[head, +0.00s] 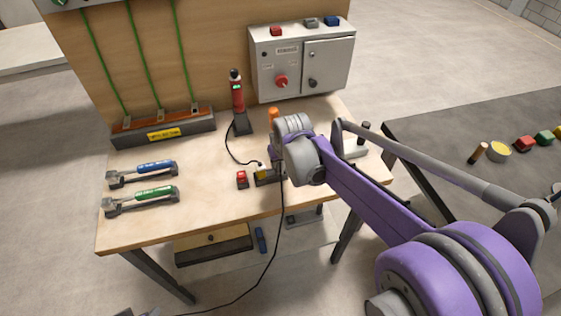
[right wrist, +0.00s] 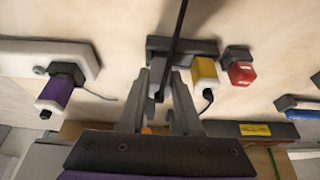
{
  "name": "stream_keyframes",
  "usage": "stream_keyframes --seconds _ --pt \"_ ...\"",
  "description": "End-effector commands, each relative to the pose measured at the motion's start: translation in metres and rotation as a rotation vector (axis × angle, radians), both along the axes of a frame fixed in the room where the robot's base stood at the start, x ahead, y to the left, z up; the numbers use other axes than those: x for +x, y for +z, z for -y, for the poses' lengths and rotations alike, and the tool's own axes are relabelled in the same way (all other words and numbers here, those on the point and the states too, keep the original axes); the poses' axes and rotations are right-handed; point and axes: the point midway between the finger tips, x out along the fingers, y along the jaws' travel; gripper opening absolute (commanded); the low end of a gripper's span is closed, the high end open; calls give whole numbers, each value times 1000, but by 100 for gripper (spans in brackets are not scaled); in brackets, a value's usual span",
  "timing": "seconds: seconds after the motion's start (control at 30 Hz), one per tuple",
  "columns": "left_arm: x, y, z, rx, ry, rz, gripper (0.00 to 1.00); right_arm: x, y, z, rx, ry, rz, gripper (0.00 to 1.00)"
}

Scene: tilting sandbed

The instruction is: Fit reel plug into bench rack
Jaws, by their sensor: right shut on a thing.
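My right gripper (right wrist: 159,98) is shut on the reel plug, a dark piece between the fingers in the right wrist view. Its black cable (head: 277,235) hangs from the gripper past the bench's front edge to the floor. The dark bench rack (right wrist: 180,45) is right by the fingertips, and it also shows in the head view (head: 266,180), partly behind my wrist. A yellow plug (right wrist: 205,72) sits in the rack to the right of the fingers. I cannot tell whether the reel plug touches the rack. A grey piece at the bottom left of the head view may be my left gripper (head: 137,312).
A red block (head: 242,180) lies beside the rack. A white rack (right wrist: 85,55) with a purple plug (right wrist: 57,92) stands to the other side. A red tool (head: 237,95) stands behind. Blue (head: 155,167) and green-handled tools (head: 153,193) lie left. The front middle is clear.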

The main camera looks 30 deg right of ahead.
Motion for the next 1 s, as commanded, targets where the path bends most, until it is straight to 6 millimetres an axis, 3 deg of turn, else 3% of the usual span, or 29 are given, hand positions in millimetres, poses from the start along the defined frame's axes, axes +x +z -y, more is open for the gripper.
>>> stream_keyframes --seconds 0.43,0.47,0.6,0.63,0.83,1.0 --pt "-2 -9 0 0 0 -4 50 0 -12 0 0 0 0 0" --pt "-2 -8 0 0 0 -4 50 0 -11 0 0 0 0 38" --pt "-2 -8 0 0 0 -4 50 0 -11 0 0 0 0 64" --pt "-2 -8 0 0 0 -4 50 0 -11 0 0 0 0 68" --pt "-2 -8 0 0 0 -4 50 0 -11 0 0 0 0 68" --pt "-2 -8 0 0 0 -4 50 0 -11 0 0 0 0 97"
